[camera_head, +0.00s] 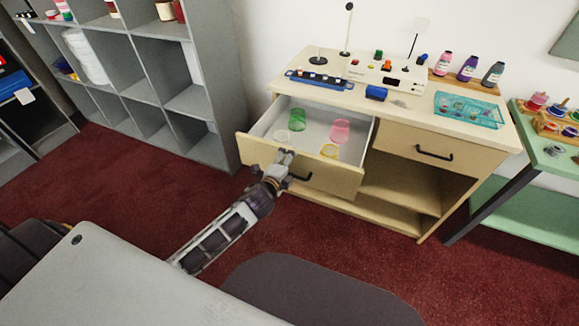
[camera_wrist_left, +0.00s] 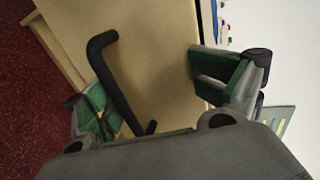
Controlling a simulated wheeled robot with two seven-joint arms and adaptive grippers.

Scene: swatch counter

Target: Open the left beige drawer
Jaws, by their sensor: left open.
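The left beige drawer (camera_head: 333,180) of the beige counter is pulled out, and its white inside shows in the head view. It holds a green cup (camera_head: 297,118), a pink cup (camera_head: 340,130), a yellow ring-like piece (camera_head: 329,151) and a pale round piece (camera_head: 282,136). My left gripper (camera_head: 283,160) is at the drawer front, by its black handle (camera_head: 302,177). In the left wrist view the fingers are spread wide, and the handle (camera_wrist_left: 119,84) lies between them, nearer the left finger. I cannot tell whether they touch. My right gripper is not in view.
The right drawer (camera_head: 440,146) is shut, above an open shelf (camera_head: 390,187). The countertop (camera_head: 415,108) carries bottles, a blue tray and a teal basket. Grey cubby shelves (camera_head: 215,75) stand left and a green table (camera_head: 545,150) right. Red carpet lies in front.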

